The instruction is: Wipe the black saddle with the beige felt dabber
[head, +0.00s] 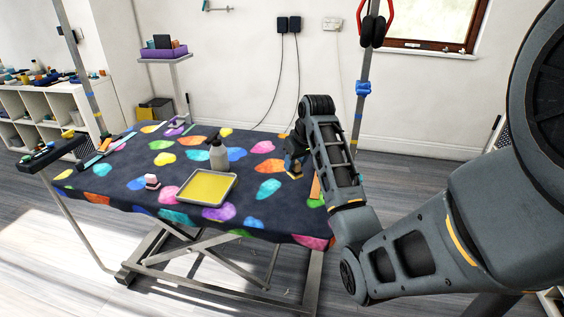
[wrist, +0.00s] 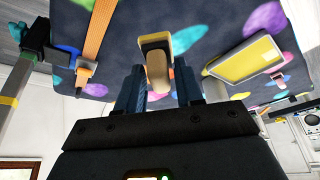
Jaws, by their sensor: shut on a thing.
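My gripper (head: 293,157) is over the right part of the table in the head view. In the wrist view its two blue fingers (wrist: 159,90) are shut on the beige felt dabber (wrist: 158,72), whose rounded beige part shows between and beyond the tips. Just past the dabber is a dark piece with yellow sides (wrist: 154,41); I cannot tell whether it is the black saddle or part of the dabber, nor whether it touches the dabber. In the head view the arm and fingers hide most of this spot, and no saddle shows clearly there.
The table (head: 118,183) has a dark cloth with bright spots. A yellow-bottomed tray (head: 208,202), a grey spray bottle (head: 219,157) and a small pink-and-white item (head: 152,181) stand left of my gripper. An orange strip (wrist: 96,46) lies close by. A post (head: 360,100) rises behind.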

